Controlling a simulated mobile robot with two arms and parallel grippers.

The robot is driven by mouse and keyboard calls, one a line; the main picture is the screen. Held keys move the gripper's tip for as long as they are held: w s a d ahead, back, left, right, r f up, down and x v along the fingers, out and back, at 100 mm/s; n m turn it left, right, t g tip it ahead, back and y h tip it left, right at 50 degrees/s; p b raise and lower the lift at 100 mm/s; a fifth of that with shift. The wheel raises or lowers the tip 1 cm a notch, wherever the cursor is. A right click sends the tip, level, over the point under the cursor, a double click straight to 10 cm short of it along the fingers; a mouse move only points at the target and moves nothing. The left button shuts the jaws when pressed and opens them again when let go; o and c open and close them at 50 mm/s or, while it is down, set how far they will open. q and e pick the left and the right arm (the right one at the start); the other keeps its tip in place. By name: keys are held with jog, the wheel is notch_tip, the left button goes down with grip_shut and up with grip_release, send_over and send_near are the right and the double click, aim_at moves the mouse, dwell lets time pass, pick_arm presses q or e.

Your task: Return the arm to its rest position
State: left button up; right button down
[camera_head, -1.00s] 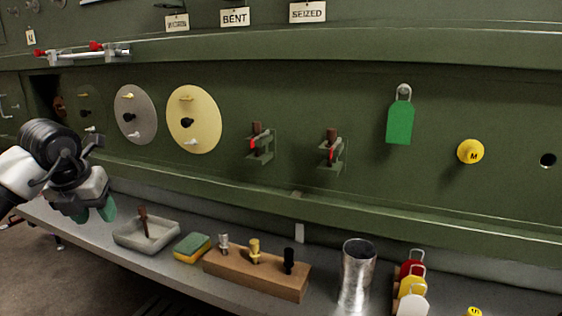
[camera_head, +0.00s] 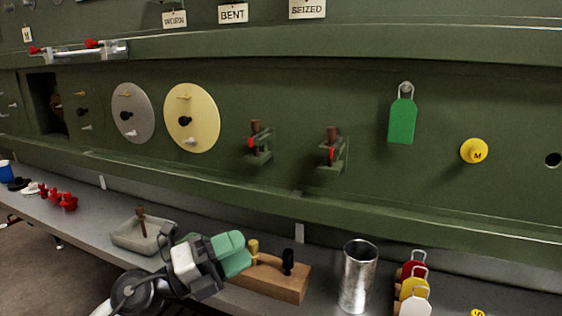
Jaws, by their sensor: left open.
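My left arm comes in from the bottom left, and my left gripper (camera_head: 230,254), with green fingertips, is low over the bench (camera_head: 95,232). It is open, and I see nothing held in it. It covers the left end of the wooden block (camera_head: 268,279). A yellow-topped peg (camera_head: 254,251) and a black peg (camera_head: 288,261) stand in the block just right of the fingertips. I cannot tell whether the fingers touch the block. The sponge seen earlier is hidden behind the gripper. My right gripper is not in view.
A grey tray (camera_head: 127,244) with a brown-handled tool stands left of the gripper. A metal cup (camera_head: 358,276) and coloured tags (camera_head: 413,287) stand to the right. The green panel (camera_head: 360,190) rises behind, with two clamps and a green tag (camera_head: 402,119).

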pick_arm(q)
jog(key=s+a+f+n+t+y, duration=0.3)
jog(key=a+f+n+y, duration=0.55)
jog(key=n, duration=0.65)
jog(key=s+a+f+n+t+y, duration=0.45)
jog(key=f+n+y, duration=0.65)
jog(key=n, duration=0.4)
jog(key=s+f+n+g, duration=0.1)
jog(key=s+f+g, duration=0.5)
jog(key=s, duration=0.4)
jog(key=s+f+n+g, duration=0.1)
jog(key=s+f+g, duration=0.5)
jog(key=s, duration=0.3)
notch_tip(320, 180, down, 23)
jog(key=g+p, duration=0.1)
jog(key=g, duration=0.1)
jog(key=s+a+f+p, duration=0.1)
jog(key=s+a+f, duration=0.1)
jog(key=s+f, duration=1.4)
jog(key=shift+s+a+g, duration=0.35)
jog(key=shift+s, duration=0.3)
